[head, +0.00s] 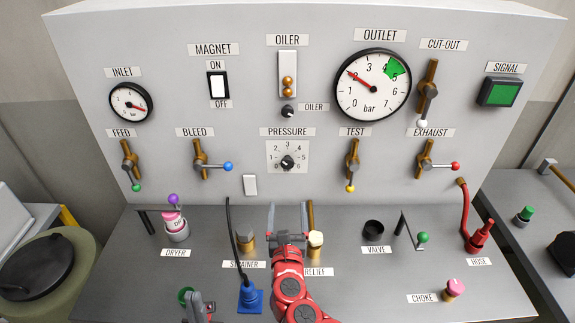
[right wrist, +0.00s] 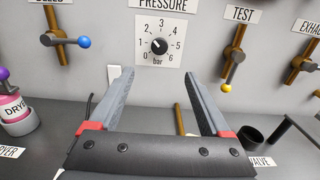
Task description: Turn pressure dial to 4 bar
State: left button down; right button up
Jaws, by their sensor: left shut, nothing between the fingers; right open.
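My right gripper (head: 287,207) is open and empty, below and in front of the dial. Its two fingers (right wrist: 157,80) stand apart on either side below the knob, not touching it. My left gripper (head: 200,299) is shut and empty, low at the bottom edge, left of the right arm.
The outlet gauge (head: 371,86) has its red needle near 2 and a green band higher up. The bleed (head: 212,167) and test (head: 352,166) levers flank the dial. The strainer (head: 246,241), a black hose and a white-topped relief fitting (head: 315,241) stand near my right gripper.

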jog(key=p, duration=0.3)
send_near(287, 164)
jog(key=w, duration=0.7)
jog(key=shift+d, duration=0.15)
jog(key=shift+w+f+b, duration=0.1)
jog(key=shift+w+b, duration=0.25)
jog(key=shift+w, duration=0.3)
grip_shut()
